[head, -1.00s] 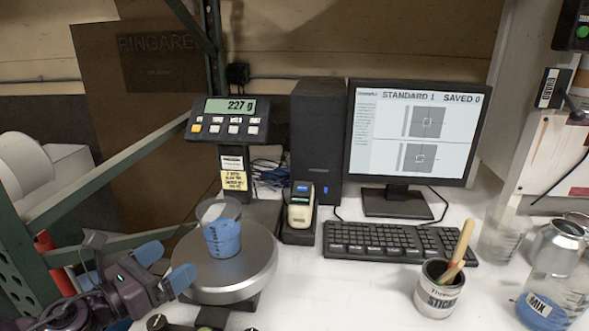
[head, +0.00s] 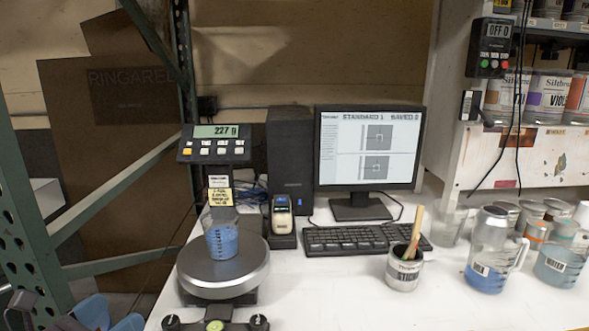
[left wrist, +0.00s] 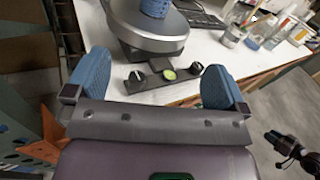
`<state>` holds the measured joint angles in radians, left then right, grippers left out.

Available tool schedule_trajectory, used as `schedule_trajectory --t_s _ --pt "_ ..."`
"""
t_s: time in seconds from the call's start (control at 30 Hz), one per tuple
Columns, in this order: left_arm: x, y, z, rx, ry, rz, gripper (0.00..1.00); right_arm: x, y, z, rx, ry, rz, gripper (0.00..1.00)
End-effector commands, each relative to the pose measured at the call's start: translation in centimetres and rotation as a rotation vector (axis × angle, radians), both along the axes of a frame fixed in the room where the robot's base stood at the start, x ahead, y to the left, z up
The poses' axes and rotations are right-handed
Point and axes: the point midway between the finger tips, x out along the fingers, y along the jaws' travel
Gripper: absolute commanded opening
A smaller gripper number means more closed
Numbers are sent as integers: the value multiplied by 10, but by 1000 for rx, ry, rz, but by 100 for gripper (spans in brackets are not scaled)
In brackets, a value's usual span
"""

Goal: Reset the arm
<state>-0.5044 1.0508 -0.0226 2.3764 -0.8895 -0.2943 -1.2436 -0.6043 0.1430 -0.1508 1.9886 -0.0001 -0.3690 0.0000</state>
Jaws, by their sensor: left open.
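My left gripper (head: 110,318) is at the bottom left corner of the head view, partly cut off by the frame. Its two blue fingers are apart with nothing between them. In the left wrist view the open fingers (left wrist: 155,84) point toward the front of the scale and the white bench edge. A clear cup with blue liquid (head: 221,240) stands upright on the round scale plate (head: 250,268), apart from the gripper. The scale display (head: 216,131) reads 227 g.
A monitor (head: 369,148), keyboard (head: 350,238) and stick pot (head: 404,272) stand right of the scale. A pitcher with blue liquid (head: 487,250) and several jars are farther right. A green metal frame (head: 35,215) rises at left. The bench front (head: 330,300) is clear.

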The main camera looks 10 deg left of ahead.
Motion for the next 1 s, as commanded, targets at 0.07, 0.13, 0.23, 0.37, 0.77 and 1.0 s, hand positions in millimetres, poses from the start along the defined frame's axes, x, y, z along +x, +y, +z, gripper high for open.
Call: schedule_trajectory --t_s 0.07,0.13,0.23,0.37,0.77,1.0 --pt "0 1 0 -110 31 4 100 0 0 0 0 0 0 38" --pt "1 4 -4 -226 73 17 100 -1 0 0 0 1 0 38" --pt "4 13 -15 -413 148 50 100 3 0 2 -1 -6 1 38" --pt "4 27 -41 -728 252 131 100 10 1 6 0 -21 5 38" --pt "-32 31 -189 -1994 468 553 100 2 0 3 0 -7 0 38" --pt "-60 -17 -263 -2532 475 759 100 -4 -1 -2 -1 8 -3 38"
